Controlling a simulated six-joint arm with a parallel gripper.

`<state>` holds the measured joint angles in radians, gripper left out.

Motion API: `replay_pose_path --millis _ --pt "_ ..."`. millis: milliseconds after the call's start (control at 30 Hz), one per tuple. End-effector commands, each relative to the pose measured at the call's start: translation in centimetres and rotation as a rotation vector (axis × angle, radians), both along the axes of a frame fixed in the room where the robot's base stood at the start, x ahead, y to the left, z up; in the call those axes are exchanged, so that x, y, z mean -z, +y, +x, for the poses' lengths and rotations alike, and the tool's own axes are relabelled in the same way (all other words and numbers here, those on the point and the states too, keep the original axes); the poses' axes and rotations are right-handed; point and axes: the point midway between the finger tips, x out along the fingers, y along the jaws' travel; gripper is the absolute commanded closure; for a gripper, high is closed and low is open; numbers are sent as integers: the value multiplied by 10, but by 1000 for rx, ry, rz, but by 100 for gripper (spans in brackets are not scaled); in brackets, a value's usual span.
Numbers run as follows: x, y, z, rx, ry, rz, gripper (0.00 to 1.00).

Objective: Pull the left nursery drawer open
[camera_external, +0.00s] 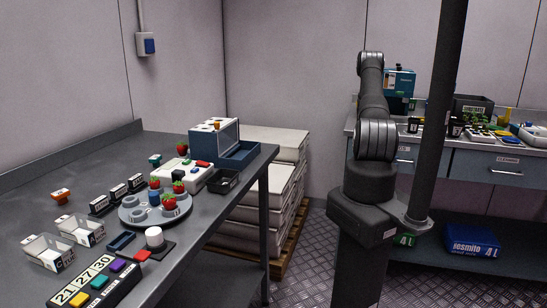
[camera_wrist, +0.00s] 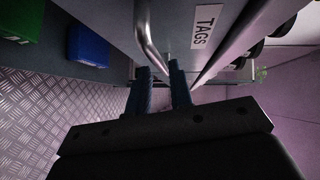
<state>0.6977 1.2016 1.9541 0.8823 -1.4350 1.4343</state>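In the wrist view a grey drawer front (camera_wrist: 179,18) with a white TAGS label (camera_wrist: 207,27) shows at the top. Its curved metal handle (camera_wrist: 147,35) runs down towards my gripper (camera_wrist: 160,68). My two dark fingers are apart, and the handle's near end appears between their tips. I cannot tell whether they touch it. In the external view the left drawer (camera_external: 405,167) is under the right-hand bench, partly hidden by my arm and a dark post. The right drawer (camera_external: 487,171) looks closed. My gripper is hidden behind my arm there.
A blue box (camera_external: 473,240) and a green box (camera_external: 403,240) sit on the shelf below the drawers. The right bench top holds a teal box (camera_external: 399,82), a dark crate (camera_external: 472,107) and jars. A left bench (camera_external: 150,150) carries strawberries and trays.

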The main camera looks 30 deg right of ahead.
Motion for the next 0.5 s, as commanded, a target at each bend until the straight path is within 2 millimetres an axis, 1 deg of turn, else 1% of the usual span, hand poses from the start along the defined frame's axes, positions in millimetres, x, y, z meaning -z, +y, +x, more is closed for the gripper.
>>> replay_pose_path --millis 33,100,200,333,500 --pt "1 -9 -1 3 -2 -1 80" --pt "2 -19 -1 3 -2 -2 80" --pt "4 -30 -1 2 -1 0 80" --pt "5 -37 0 0 -1 -1 80" --pt "6 -40 -1 0 0 0 80"
